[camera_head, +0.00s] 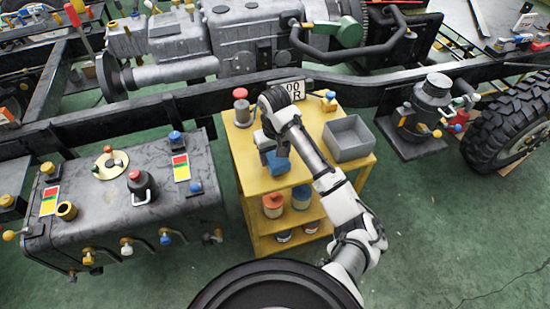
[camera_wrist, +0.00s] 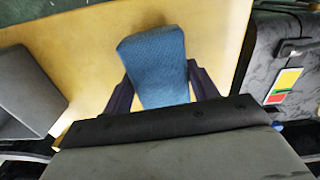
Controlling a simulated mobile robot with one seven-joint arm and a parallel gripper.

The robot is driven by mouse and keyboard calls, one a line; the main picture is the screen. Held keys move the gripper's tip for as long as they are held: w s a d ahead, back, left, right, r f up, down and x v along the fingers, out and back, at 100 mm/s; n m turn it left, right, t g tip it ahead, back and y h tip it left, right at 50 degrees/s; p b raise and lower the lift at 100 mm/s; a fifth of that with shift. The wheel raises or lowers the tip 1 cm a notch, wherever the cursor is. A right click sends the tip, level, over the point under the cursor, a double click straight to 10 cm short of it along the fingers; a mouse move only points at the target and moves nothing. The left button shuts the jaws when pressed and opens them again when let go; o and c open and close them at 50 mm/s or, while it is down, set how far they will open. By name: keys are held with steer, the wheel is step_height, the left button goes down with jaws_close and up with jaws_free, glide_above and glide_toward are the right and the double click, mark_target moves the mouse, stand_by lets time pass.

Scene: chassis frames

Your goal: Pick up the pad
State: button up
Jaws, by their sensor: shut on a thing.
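The pad (camera_wrist: 158,62) is a blue, textured block. In the wrist view it sits between the two dark fingers of my gripper (camera_wrist: 160,88), which are shut on its sides. In the head view the pad (camera_head: 277,163) shows below the end of my arm, over the top of the yellow cart (camera_head: 262,186). My gripper (camera_head: 275,150) points down there, and my wrist partly hides it. I cannot tell whether the pad touches the cart top or hangs just above it.
A grey open bin (camera_head: 349,138) stands on the cart's right side. A dark tank (camera_head: 120,205) stands to the left. The black truck frame runs behind.

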step_height(320, 180, up, 18)
steer(key=p, duration=0.1)
steer(key=shift+r, duration=0.2)
